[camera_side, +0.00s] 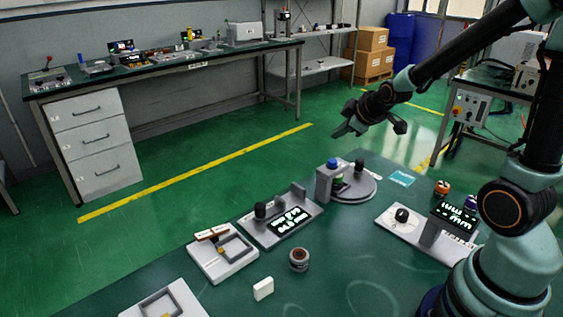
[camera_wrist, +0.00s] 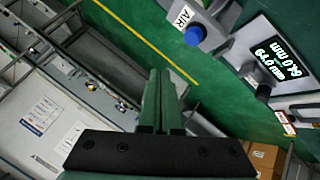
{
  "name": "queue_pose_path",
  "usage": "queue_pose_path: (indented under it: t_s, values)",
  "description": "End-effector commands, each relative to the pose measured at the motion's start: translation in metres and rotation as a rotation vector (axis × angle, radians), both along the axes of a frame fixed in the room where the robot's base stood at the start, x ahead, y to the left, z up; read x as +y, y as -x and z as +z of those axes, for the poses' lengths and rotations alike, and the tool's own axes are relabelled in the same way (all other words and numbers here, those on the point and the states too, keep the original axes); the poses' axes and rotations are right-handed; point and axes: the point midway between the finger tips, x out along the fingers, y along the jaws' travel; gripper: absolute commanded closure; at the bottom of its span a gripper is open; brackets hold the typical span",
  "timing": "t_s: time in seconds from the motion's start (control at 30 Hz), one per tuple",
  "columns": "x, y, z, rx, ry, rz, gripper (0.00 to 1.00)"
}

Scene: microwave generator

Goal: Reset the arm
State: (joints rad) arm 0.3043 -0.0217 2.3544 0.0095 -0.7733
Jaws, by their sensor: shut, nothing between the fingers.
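My gripper (camera_side: 346,128) is raised above the far side of the green work table (camera_side: 345,265) in the side view, at the end of my outstretched arm. It holds nothing and touches nothing there. In the wrist view its two green fingers (camera_wrist: 160,76) lie close together, shut and empty. A round grey station with a blue button (camera_side: 333,163) stands below the gripper. The blue button also shows in the wrist view (camera_wrist: 193,36).
A station with a lit display (camera_side: 290,220) stands mid-table. A dial station (camera_side: 402,215) is at the right. Grey trays (camera_side: 222,252), a white block (camera_side: 263,288) and a small round part (camera_side: 298,258) lie nearer. The air around the gripper is clear.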

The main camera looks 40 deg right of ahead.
Motion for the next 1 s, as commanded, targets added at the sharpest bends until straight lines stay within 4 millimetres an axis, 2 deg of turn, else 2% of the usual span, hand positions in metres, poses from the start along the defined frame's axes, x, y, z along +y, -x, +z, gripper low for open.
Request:
queue_pose_path:
  t_s: [0.43, 0.57, 0.67, 0.77, 0.9, 1.0]
  values:
    - [0.0, 0.0, 0.0, 0.0, 0.0, 0.0, 1.0]
    - [0.008, 0.003, 0.006, 0.001, -0.026, -0.009, 1.0]
    - [0.027, 0.013, 0.018, 0.013, -0.088, -0.031, 1.0]
    - [0.053, 0.031, 0.034, 0.039, -0.182, -0.074, 1.0]
    - [0.089, 0.066, 0.052, 0.093, -0.313, -0.15, 1.0]
    - [0.109, 0.093, 0.06, 0.135, -0.389, -0.207, 1.0]
